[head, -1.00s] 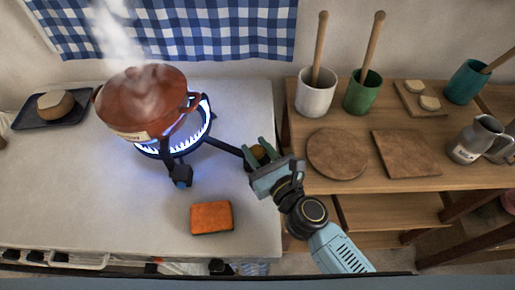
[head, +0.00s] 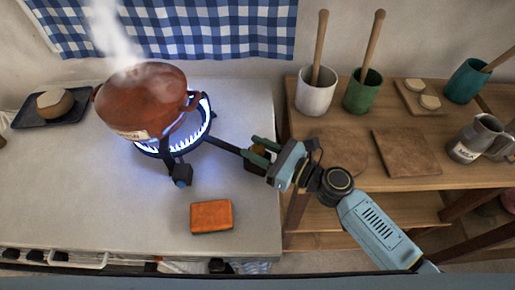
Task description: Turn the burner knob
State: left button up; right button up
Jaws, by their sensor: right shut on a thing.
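A dark arm runs right from the burner to a dark valve block near the counter's right edge. The burner knob (head: 261,151) is on that block, mostly hidden by my gripper. My right gripper (head: 257,152) reaches in from the right with its green fingers on either side of the knob, shut on it. My left gripper is not in view.
An orange sponge (head: 211,216) lies on the counter (head: 90,200) below the burner. A dark tray (head: 30,118) with a round loaf is at the left. A wooden shelf (head: 300,163) at the right holds utensil pots, boards and a jug.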

jog(key=n+g+y+b, duration=0.1)
jog(key=n+g, duration=0.1)
jog(key=n+g+y+b, duration=0.1)
jog(key=g, duration=0.2)
jog(key=shift+w+f+n+g+b, duration=0.15)
jog(key=shift+n+g+b, duration=0.15)
jog(key=shift+n+b, duration=0.1)
jog(key=n+g+b, duration=0.3)
jog(key=g, duration=0.2)
jog(key=shift+n+g+y, duration=0.4)
jog(key=shift+n+g+b, duration=0.3)
jog(key=shift+n+g, duration=0.1)
jog(key=shift+g, duration=0.3)
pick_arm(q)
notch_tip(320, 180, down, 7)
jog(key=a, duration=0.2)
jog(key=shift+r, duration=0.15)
pick_arm(e)
jog(key=o, duration=1)
jog(key=shift+c, duration=0.2)
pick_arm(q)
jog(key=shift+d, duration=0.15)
pick_arm(e)
jog(key=shift+d, duration=0.1)
